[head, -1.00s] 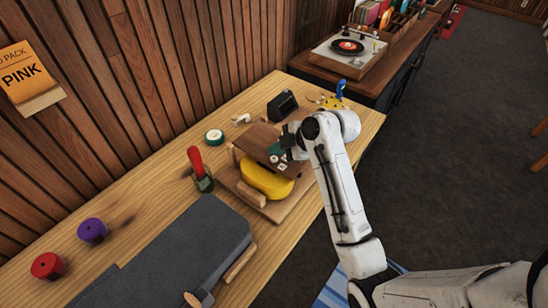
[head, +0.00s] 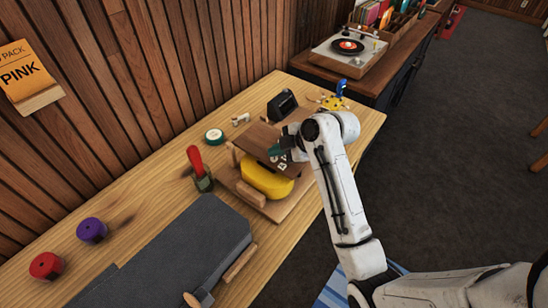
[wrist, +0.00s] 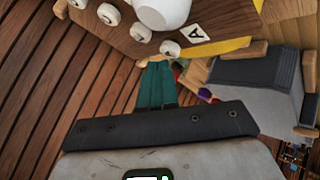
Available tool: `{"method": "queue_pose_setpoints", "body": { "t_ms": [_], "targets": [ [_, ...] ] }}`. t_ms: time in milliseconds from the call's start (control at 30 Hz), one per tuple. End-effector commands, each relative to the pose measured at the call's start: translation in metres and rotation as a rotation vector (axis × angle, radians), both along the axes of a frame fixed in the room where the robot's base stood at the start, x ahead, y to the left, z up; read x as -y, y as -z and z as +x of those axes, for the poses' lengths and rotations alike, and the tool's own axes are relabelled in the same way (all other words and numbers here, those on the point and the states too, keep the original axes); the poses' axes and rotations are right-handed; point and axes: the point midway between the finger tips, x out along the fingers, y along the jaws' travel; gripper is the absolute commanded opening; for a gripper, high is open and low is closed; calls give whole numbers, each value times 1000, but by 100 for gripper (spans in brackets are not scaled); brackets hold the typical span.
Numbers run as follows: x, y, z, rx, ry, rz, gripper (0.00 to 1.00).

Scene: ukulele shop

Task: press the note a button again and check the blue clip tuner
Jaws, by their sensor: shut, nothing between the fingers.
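A dark wooden panel (head: 258,139) stands slanted on a wooden base over a yellow body (head: 266,181). In the wrist view the panel (wrist: 130,44) carries a row of round white buttons and a white card marked A (wrist: 196,33). The button nearest that card (wrist: 170,48) is just beyond my fingertips. My gripper (wrist: 157,62) is shut and empty, with teal fingers together; in the head view it is at the panel's right side (head: 278,153). I cannot tell whether it touches the button. A blue upright piece, apparently the clip tuner (head: 341,88), stands at the table's far end; its display is unreadable.
A grey case (head: 175,255) and red and purple round pieces (head: 91,229) are nearer. A record player (head: 347,50) is on the cabinet behind.

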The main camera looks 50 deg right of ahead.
Motion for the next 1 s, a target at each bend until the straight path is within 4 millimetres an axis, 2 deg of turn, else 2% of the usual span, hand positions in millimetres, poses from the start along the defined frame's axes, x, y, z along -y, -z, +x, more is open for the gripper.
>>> {"method": "queue_pose_setpoints", "body": {
  "t_ms": [1000],
  "targets": [
    [0,8,0,0,0,0,0]
  ]
}}
